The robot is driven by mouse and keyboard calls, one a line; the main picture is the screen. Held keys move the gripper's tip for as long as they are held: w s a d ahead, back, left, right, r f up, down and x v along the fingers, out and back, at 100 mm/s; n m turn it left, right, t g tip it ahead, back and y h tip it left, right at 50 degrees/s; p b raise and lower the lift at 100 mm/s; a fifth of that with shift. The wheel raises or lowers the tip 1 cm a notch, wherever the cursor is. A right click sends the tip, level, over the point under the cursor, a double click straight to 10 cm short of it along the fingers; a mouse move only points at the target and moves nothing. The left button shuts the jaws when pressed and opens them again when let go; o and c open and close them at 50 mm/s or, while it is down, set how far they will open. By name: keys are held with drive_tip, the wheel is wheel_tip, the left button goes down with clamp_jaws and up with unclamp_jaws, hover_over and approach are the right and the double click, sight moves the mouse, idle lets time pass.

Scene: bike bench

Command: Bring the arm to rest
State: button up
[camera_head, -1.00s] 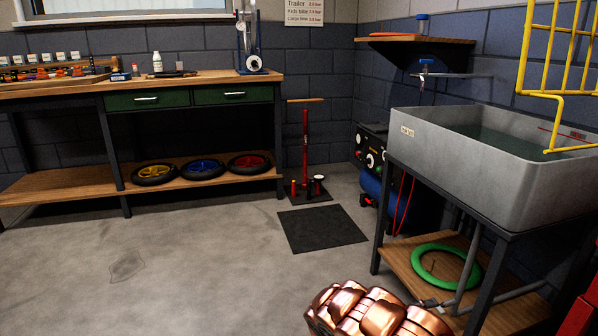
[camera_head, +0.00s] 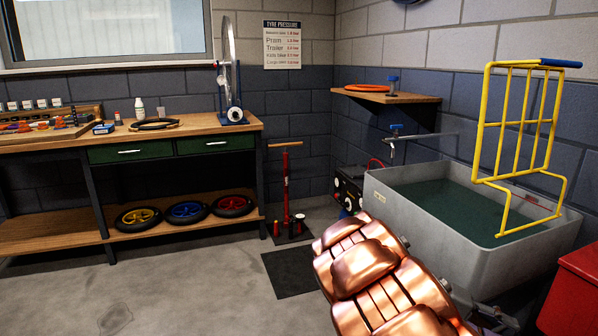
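My arm shows as a copper-coloured, ribbed link in the lower middle right of the head view. It reaches up from the bottom edge, in front of the left side of the grey sink (camera_head: 415,235). It hides part of the floor and most of the sink's stand. My gripper is not in view, so I cannot see its fingers or whether it holds anything.
A workbench (camera_head: 190,132) with small items and a black ring (camera_head: 155,124) stands at the left. A yellow rack (camera_head: 487,130) is over the sink. A red box (camera_head: 575,295) is at the lower right. A red floor pump (camera_head: 285,185) stands behind a dark mat (camera_head: 287,272). The left floor is clear.

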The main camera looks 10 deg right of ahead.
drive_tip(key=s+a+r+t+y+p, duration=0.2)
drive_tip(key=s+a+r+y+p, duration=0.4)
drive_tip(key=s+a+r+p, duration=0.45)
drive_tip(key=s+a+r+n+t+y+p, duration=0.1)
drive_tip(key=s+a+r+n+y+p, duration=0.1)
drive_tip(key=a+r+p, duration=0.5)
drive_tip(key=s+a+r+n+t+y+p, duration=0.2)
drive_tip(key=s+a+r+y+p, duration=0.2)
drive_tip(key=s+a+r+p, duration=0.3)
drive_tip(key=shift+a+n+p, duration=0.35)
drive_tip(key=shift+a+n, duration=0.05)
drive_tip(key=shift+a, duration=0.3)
